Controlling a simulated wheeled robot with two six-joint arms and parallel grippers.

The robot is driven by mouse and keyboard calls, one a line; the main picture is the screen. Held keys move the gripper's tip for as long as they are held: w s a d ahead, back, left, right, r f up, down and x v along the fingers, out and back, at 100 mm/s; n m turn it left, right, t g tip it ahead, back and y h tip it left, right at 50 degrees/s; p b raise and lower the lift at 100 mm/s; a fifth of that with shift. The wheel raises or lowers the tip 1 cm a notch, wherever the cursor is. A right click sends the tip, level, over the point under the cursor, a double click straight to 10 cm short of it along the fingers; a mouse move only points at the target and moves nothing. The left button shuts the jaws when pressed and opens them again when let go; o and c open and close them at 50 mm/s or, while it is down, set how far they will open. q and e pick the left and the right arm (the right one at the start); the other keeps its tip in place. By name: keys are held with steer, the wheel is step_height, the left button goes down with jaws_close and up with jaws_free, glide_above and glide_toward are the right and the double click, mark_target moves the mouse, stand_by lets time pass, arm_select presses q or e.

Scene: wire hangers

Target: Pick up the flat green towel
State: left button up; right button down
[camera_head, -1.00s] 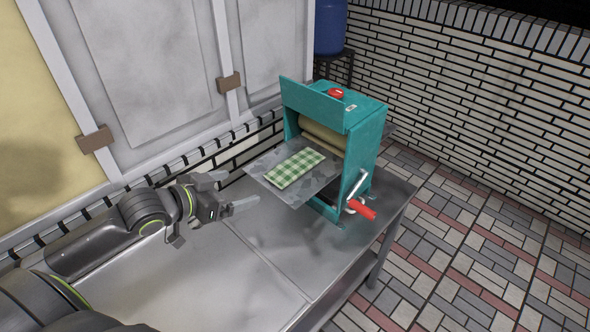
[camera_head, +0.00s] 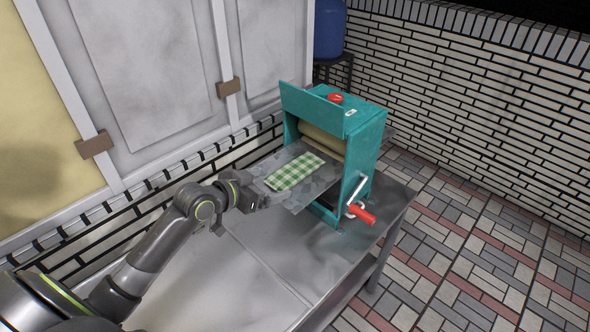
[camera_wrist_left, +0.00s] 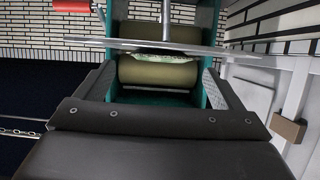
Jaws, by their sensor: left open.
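The left wrist view, which looks upside down, shows the plate (camera_wrist_left: 215,49) edge-on, a thin strip of the towel (camera_wrist_left: 165,57) and a roller (camera_wrist_left: 158,73) beyond. My right gripper is not in view.
The machine has a red-handled crank (camera_head: 361,213) at its right side. The metal table (camera_head: 235,270) is bare in front. A panelled wall (camera_head: 150,80) runs close along the left of the arm. A blue barrel (camera_head: 330,27) stands behind.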

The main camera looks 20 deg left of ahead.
mark_target(294, 171)
arm_select(q)
steer(key=shift+x, duration=1.4)
steer(key=c, duration=1.1)
steer(key=shift+r, duration=0.1)
